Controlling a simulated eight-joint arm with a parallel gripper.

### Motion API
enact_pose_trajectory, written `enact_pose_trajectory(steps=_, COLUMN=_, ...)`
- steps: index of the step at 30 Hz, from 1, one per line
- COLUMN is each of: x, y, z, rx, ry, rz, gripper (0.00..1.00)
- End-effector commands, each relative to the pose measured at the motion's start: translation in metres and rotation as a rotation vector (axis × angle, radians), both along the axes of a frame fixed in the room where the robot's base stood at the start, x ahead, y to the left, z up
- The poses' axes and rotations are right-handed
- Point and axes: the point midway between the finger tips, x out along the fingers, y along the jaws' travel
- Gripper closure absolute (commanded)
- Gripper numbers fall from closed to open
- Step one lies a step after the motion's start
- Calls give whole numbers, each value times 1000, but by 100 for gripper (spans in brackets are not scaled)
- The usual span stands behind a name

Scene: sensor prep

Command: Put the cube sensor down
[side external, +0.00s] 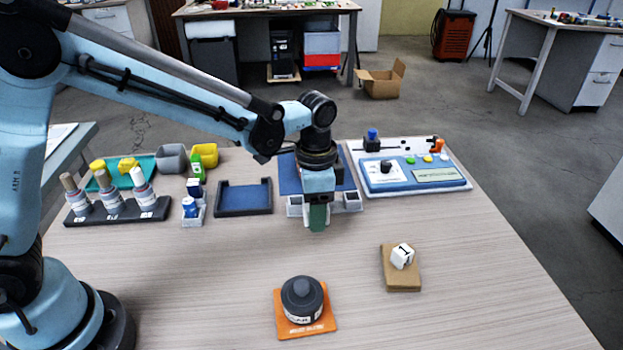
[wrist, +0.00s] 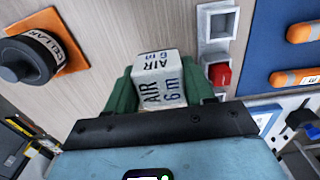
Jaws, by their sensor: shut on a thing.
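The cube sensor (wrist: 158,78) is a white block marked "AIR 6m" in the wrist view. My gripper (wrist: 160,88) is shut on it, with one green finger on each side. In the side view my gripper (side external: 318,217) points down over the table, just in front of a row of pale square holders (side external: 352,203). A green finger hides the cube there. In the wrist view an empty square holder (wrist: 217,26) and one with a red piece (wrist: 219,75) lie right of the cube. I cannot tell whether the cube touches the table.
A dark round device (side external: 302,296) stands on an orange mat (side external: 283,326) in front. A dark blue tray (side external: 244,197) and bottle rack (side external: 118,211) stand left.

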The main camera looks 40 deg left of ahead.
Motion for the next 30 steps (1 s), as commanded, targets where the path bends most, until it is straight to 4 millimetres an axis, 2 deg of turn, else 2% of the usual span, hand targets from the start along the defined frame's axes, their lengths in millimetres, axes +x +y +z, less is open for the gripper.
enact_pose_trajectory(steps=10, x=1, y=1, z=-38, rx=0, ry=0, rz=0, gripper=78)
enact_pose_trajectory(steps=23, x=1, y=1, z=-44, rx=0, ry=0, rz=0, gripper=78)
enact_pose_trajectory(steps=24, x=1, y=1, z=-44, rx=0, ry=0, rz=0, gripper=44)
enact_pose_trajectory(steps=28, x=1, y=1, z=-44, rx=0, ry=0, rz=0, gripper=24)
enact_pose_trajectory(steps=30, x=1, y=1, z=-44, rx=0, ry=0, rz=0, gripper=22)
